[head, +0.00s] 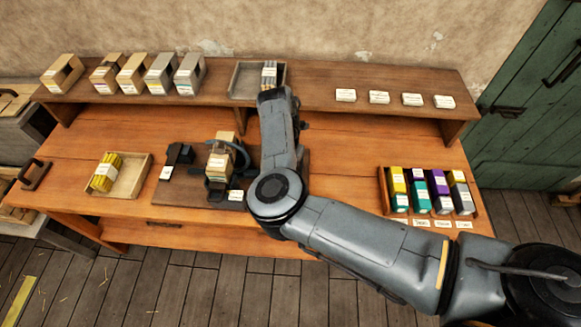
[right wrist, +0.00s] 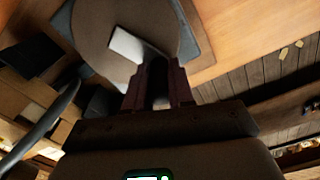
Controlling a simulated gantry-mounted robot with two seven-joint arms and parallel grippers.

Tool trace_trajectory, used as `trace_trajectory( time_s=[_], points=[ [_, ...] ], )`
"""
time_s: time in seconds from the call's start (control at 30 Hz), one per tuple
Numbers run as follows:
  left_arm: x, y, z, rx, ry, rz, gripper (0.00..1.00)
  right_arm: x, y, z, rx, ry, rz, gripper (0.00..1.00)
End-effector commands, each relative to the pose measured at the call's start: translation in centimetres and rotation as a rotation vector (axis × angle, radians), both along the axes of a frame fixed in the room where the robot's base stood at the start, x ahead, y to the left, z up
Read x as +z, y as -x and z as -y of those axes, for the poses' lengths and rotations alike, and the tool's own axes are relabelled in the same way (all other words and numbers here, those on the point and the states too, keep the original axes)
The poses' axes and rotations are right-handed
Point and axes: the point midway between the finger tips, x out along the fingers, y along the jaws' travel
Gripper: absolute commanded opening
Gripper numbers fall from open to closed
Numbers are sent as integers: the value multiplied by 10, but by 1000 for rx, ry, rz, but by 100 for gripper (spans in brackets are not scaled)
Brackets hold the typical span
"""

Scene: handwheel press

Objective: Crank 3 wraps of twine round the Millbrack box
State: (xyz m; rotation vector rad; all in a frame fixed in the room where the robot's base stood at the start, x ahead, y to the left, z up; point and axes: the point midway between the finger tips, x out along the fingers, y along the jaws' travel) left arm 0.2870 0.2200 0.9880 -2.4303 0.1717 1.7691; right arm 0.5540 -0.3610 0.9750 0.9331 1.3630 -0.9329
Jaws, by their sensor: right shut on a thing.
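A tan box with a white label (head: 217,166) stands upright in the dark press (head: 243,157), whose curved ring passes around it. The label is too small to read, so I cannot confirm Millbrack; twine on the box cannot be made out. In the right wrist view, my right gripper (right wrist: 157,75) is shut at a round brown disc (right wrist: 98,28), apparently the handwheel, on a small grip that is mostly hidden between the fingers. A pale tab (right wrist: 130,45) shows by the fingertips. In the head view my right arm covers this gripper and the wheel. My left gripper is not in view.
A tray of yellow bundles (head: 145,178) is at left. Several boxes (head: 131,72) and an open tray (head: 242,82) stand on the back shelf, with label cards (head: 379,97) at its right. The bench's left front is clear.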

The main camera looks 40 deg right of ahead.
Motion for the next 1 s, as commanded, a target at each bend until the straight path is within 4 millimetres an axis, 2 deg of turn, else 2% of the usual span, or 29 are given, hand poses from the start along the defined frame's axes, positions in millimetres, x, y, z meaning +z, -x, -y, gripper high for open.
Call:
trace_trajectory(
  time_s=[0.03,0.1,0.5,1.0],
  points=[
    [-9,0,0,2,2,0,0,-4,-2,-2,-42,0,4,0],
    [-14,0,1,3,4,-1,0,-3,-3,-4,-103,1,4,0],
    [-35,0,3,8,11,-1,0,-2,-10,-13,-350,1,2,0],
    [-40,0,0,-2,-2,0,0,0,-11,-14,-418,2,1,0]
  ],
)
